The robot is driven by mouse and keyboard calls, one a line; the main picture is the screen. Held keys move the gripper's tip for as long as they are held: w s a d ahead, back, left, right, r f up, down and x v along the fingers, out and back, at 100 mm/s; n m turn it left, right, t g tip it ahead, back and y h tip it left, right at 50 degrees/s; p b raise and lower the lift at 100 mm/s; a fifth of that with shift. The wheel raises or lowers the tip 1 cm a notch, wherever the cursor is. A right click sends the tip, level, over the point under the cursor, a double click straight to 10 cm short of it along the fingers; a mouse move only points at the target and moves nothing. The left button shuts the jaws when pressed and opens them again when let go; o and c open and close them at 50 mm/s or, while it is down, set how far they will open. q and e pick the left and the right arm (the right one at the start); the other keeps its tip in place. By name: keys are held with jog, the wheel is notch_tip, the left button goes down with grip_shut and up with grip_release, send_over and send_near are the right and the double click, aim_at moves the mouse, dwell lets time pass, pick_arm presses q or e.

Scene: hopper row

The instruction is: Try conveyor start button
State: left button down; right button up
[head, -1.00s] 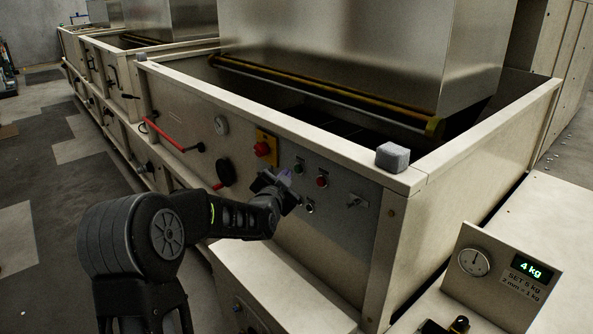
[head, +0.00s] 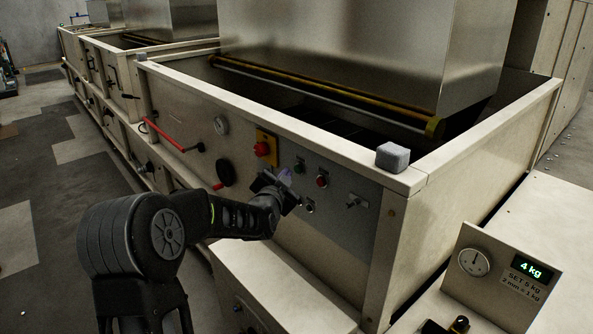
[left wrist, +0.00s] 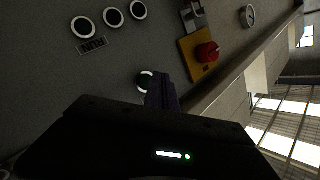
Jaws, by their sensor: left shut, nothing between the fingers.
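The green button (head: 299,168) sits on the grey control panel (head: 338,222) of the hopper, left of a red button (head: 321,181). My left gripper (head: 285,177) is shut and empty, with its fingertips just beside the green button in the head view. In the left wrist view the green button (left wrist: 145,79) shows behind the closed fingers (left wrist: 161,95), which partly hide it. I cannot tell whether the fingertips touch it. My right gripper is not in view.
A red stop knob (head: 262,149) on a yellow plate is left of the green button. A dark handle (head: 225,172) and red lever (head: 172,134) are farther left. A scale display (head: 530,270) reads 4 kg. A grey block (head: 392,156) rests on the hopper rim.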

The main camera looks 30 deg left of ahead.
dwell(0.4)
pick_arm(q)
jog(key=shift+w+d, duration=0.15)
jog(key=shift+w, duration=0.25)
jog(key=shift+w+d, duration=0.1)
jog(key=shift+w, duration=0.3)
dwell(0.6)
jog(key=shift+s+b, duration=0.1)
jog(key=shift+b, duration=0.3)
jog(key=shift+s+a+b, duration=0.25)
jog(key=shift+s+b, duration=0.2)
jog(key=shift+s, duration=0.25)
jog(key=shift+s, duration=0.15)
